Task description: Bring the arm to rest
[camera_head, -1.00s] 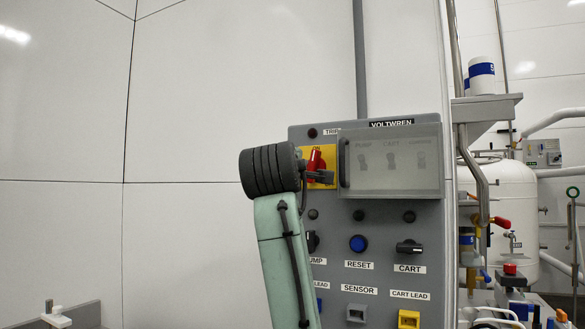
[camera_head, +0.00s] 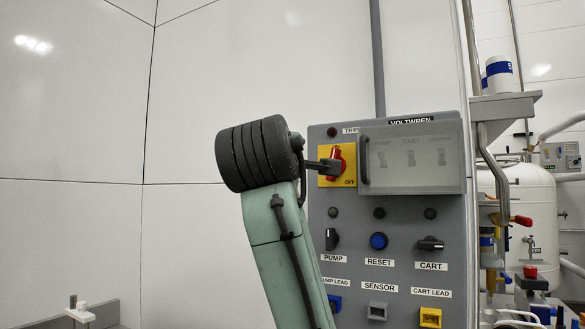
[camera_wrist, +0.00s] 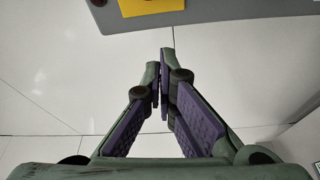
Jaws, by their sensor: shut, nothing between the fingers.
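My gripper (camera_wrist: 163,62) shows in the wrist view with its green fingers and purple pads closed together and nothing held between them. The fingers point toward the white wall. In the head view my arm rises in front of the left edge of the grey control panel (camera_head: 394,228), with its dark ribbed end left of the red switch (camera_head: 335,152) on a yellow plate. In the wrist view the panel (camera_wrist: 220,22) and yellow plate (camera_wrist: 150,7) lie beyond the fingertips, at the top.
The panel carries a clear cover (camera_head: 412,160), a blue reset button (camera_head: 379,241), black knobs and lead sockets. To its right are a shelf (camera_head: 505,105), pipes and a white tank (camera_head: 530,205). The white wall (camera_head: 75,120) on the left is bare.

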